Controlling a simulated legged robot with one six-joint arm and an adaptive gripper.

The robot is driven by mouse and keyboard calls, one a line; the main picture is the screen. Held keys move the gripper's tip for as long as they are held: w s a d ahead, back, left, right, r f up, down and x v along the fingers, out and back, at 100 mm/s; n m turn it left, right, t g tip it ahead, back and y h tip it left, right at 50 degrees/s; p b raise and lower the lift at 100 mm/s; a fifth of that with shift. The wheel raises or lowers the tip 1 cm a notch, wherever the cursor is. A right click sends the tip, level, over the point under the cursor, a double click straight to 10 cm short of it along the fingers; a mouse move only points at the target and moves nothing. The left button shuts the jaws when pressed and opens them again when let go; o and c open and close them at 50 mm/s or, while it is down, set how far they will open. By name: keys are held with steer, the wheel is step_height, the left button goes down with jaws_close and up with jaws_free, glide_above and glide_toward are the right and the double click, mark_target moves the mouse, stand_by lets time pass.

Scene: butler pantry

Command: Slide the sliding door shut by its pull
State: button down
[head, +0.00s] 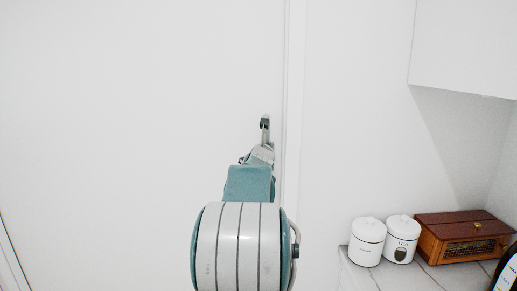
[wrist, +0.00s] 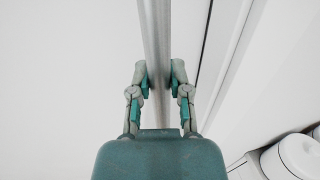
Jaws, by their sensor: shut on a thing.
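The sliding door (head: 130,120) is a plain white panel filling the left and middle of the head view. Its pull (wrist: 154,30) is a grey upright bar, seen in the wrist view running down between my fingers. My gripper (wrist: 159,78) has one finger on each side of the bar and is shut on it. In the head view my arm reaches forward to the door near its right side, and hides most of the pull.
A white upright trim (head: 294,100) runs just right of the pull. On the right, a counter (head: 440,278) holds two white lidded canisters (head: 368,241) (head: 402,239) and a brown wooden box (head: 464,237). A white wall cabinet (head: 465,45) hangs above.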

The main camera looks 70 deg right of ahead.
steer(key=shift+s, duration=0.3)
steer(key=c, duration=0.6)
jaws_free()
steer(key=shift+s+d+r, duration=0.1)
steer(key=shift+o, duration=0.2)
steer(key=shift+d, duration=0.1)
steer(key=s+a, duration=0.2)
steer(key=a, duration=0.9)
steer(key=shift+a, duration=0.4)
steer(key=shift+s+d+f, duration=0.1)
steer(key=shift+f, duration=0.15)
